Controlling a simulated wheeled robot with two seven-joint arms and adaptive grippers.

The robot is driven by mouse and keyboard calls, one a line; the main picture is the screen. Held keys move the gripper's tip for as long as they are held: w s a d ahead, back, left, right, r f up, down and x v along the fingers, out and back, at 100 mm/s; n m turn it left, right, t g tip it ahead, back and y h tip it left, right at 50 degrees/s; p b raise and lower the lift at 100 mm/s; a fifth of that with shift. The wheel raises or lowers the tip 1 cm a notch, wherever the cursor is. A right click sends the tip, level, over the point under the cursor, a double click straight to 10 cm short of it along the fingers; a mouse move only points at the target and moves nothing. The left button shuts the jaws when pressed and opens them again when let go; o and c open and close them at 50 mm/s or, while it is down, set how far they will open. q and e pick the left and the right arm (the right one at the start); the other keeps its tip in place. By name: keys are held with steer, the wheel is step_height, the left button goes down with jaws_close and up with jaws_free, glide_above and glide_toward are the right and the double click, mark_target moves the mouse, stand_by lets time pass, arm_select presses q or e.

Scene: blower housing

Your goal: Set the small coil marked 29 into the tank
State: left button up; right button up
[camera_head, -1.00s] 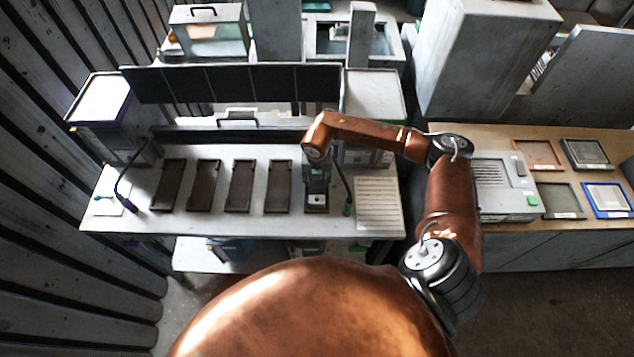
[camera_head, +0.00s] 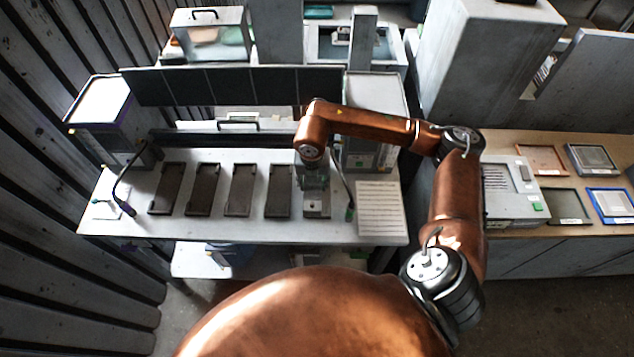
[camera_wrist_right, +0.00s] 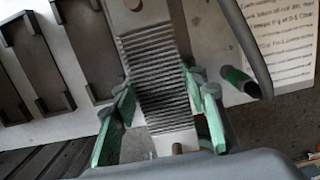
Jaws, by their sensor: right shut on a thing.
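My right gripper (camera_head: 315,186) hangs low over the right end of the white bench, at the last of the dark trays. In the right wrist view my right gripper (camera_wrist_right: 163,125) has its green-edged fingers on both sides of a ribbed grey block (camera_wrist_right: 158,75), and it is shut on it. This block looks like the small coil, but no number is legible. In the head view the wrist mostly hides it. At the back, an open basin (camera_head: 318,52) and a clear-walled case with a handle (camera_head: 207,38) stand; I cannot tell which is the tank. My left gripper is out of view.
Several dark trays (camera_head: 204,188) lie in a row on the bench (camera_head: 225,225). A printed sheet (camera_head: 379,207) and a dark cable tool (camera_head: 349,212) are at right. A dark panel (camera_head: 235,85) stands along the bench's back. A wooden table (camera_head: 510,150) with framed plates is farther right.

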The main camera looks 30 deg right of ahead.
mark_target(306, 202)
steer(key=s+a+r, duration=0.2)
steer(key=s+a, duration=0.1)
steer(key=s+a+r+b, duration=0.1)
steer(key=s+a, duration=0.1)
steer(key=shift+a, duration=0.15)
steer(key=shift+s+a+r, duration=0.2)
steer(key=shift+a+r, duration=0.05)
steer(key=shift+r, duration=0.2)
steer(key=shift+r+p, duration=0.9)
steer(key=shift+r, duration=0.8)
